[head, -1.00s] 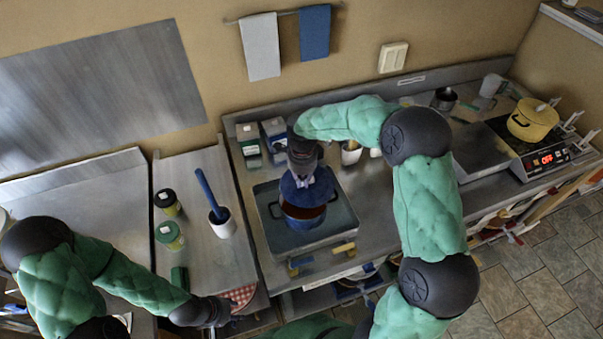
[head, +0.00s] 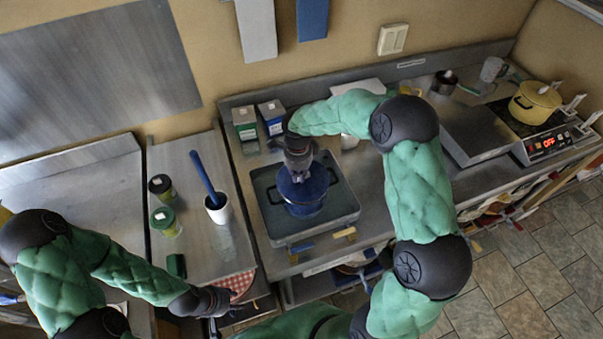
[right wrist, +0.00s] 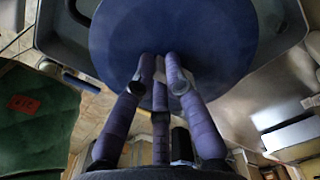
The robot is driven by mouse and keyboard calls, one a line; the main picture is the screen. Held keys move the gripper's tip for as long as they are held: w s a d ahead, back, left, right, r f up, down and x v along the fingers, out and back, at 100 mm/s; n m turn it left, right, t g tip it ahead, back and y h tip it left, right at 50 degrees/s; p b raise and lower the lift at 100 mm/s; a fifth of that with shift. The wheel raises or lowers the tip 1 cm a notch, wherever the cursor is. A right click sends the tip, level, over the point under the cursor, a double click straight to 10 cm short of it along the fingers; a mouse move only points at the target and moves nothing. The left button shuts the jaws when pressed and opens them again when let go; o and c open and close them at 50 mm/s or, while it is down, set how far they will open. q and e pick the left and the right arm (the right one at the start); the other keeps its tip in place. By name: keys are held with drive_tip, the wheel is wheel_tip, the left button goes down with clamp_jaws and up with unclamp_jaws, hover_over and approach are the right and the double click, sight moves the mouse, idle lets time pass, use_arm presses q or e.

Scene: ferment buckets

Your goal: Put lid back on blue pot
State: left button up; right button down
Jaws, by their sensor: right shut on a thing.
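The blue pot (head: 304,210) stands in a grey tray on the middle counter. The round blue lid (head: 303,186) is over the pot's mouth and hides the inside; I cannot tell whether it rests fully on the rim. My right gripper (head: 299,168) comes down from above and is shut on the lid's top. In the right wrist view the lid (right wrist: 175,35) fills the top middle, with the fingers (right wrist: 160,75) closed together at its centre. My left gripper (head: 217,303) is low at the left by a red checked cloth; its fingers are too small to read.
The grey tray (head: 345,203) surrounds the pot. A white cup (head: 218,210) with a blue handle and two green jars (head: 165,220) stand to the left. Two small boxes (head: 246,124) stand behind. A yellow pot (head: 535,103) is on the stove at far right.

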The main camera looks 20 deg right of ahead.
drive_tip(key=shift+w+a, duration=0.1)
idle(0.7)
drive_tip(key=shift+b, duration=0.55)
idle(0.8)
drive_tip(key=shift+f+b, duration=0.2)
drive_tip(key=shift+b, duration=0.35)
idle(1.1)
drive_tip(key=c, duration=1.2)
unclamp_jaws()
drive_tip(key=shift+o, duration=0.3)
drive_tip(key=o, duration=0.4)
drive_tip(key=shift+r, duration=0.1)
